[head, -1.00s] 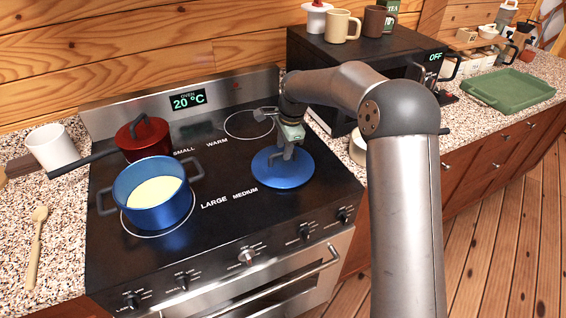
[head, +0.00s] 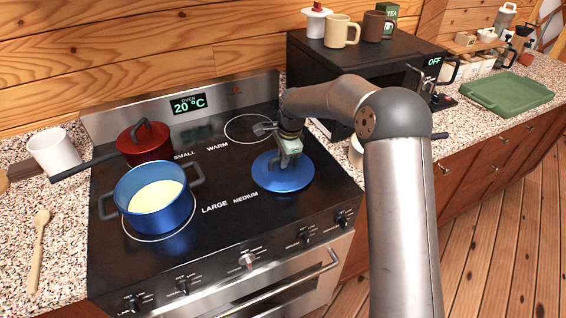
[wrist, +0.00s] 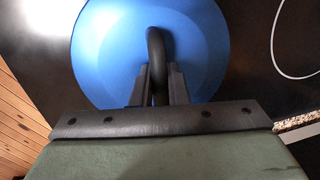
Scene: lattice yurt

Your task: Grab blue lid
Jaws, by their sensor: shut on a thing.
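The blue lid (head: 283,178) lies on the front right part of the black stovetop, around the medium burner. In the wrist view the lid (wrist: 200,60) fills the upper middle, with its dark loop handle (wrist: 155,48) between the fingers. My gripper (head: 290,165) comes down from above onto the lid, and in the wrist view my gripper (wrist: 158,85) is shut on the handle. In the head view the handle is mostly hidden behind the gripper. I cannot tell whether the lid touches the stovetop.
A blue pot (head: 155,205) with pale yellow contents stands uncovered on the large burner at left. A red lidded pan (head: 145,142) is behind it. A black microwave (head: 360,75) holding mugs stands at back right. The warm burner (head: 250,128) is clear.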

